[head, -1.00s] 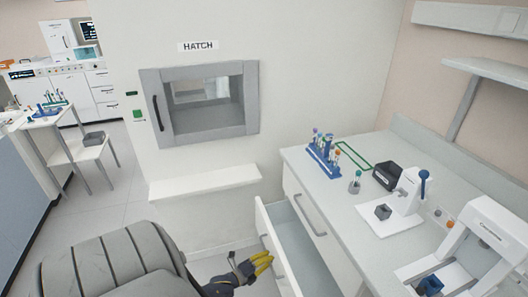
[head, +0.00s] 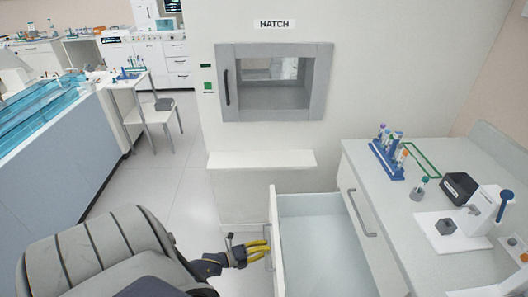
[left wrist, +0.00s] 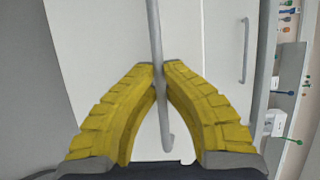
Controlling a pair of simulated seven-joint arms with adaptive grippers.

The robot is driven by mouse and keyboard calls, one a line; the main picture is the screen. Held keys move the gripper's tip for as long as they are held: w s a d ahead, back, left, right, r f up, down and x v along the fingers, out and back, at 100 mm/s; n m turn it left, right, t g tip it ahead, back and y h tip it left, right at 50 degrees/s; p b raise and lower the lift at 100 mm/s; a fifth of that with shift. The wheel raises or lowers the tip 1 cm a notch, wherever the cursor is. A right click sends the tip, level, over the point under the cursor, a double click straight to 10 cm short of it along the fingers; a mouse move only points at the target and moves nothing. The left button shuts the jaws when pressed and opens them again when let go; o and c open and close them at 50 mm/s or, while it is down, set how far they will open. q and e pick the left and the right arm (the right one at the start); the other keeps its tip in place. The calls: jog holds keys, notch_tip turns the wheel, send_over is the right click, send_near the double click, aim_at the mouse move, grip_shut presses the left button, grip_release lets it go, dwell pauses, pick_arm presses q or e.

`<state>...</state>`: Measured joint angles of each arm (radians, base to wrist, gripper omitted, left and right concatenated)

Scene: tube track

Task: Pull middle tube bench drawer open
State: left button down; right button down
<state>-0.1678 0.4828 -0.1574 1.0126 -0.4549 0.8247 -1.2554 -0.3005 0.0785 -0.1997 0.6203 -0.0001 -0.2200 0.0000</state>
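The tube bench (head: 440,262) stands at the right in the head view. The open drawer looks empty. My left gripper (head: 266,248) has yellow fingers and is at the outer face of this drawer, at its handle (head: 268,256). In the left wrist view the fingertips (left wrist: 158,66) close on the grey handle bar (left wrist: 155,30), which runs between them. The drawer's lower part is cut off by the frame. My right gripper does not show.
On the bench top are a blue tube rack (head: 387,158), a black box (head: 460,187) and a white device (head: 488,210). A white ledge (head: 260,160) juts out under the hatch (head: 275,82). Open floor (head: 165,190) lies to the left of the drawer.

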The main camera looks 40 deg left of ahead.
pick_arm(q)
jog(key=shift+a, duration=0.2)
jog(key=c, duration=1.5)
grip_release()
jog(key=shift+d, duration=0.1)
jog(key=v, duration=1.2)
